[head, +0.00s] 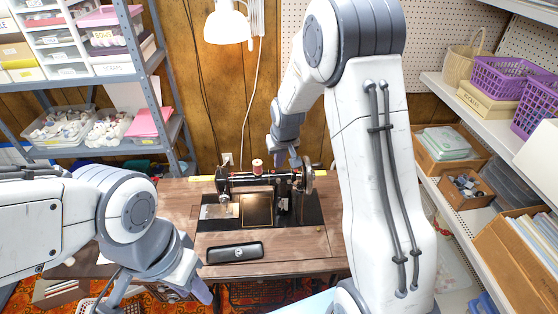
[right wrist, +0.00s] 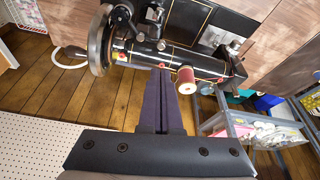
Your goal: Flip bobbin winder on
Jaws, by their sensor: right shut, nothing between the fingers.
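The black treadle sewing machine (head: 262,181) stands on the wooden table, its handwheel (head: 308,176) at the right end. In the right wrist view the handwheel (right wrist: 98,42) is at upper left and the machine's black arm (right wrist: 140,54) runs to the right. I cannot clearly pick out the bobbin winder among the small metal parts near the wheel. My right gripper (head: 284,157) is above the machine, left of the wheel. In the wrist view its fingers (right wrist: 160,72) are together and empty, tips close to the arm; contact is unclear. My left gripper (head: 203,288) is low at the table's front-left, jaw unclear.
A red thread spool (right wrist: 186,80) stands upright on the machine, just beside my right fingertips. A black case (head: 234,253) lies on the table front. A metal shelf (head: 160,100) is on the left, a white shelf (head: 440,100) on the right. A lamp (head: 228,25) hangs behind.

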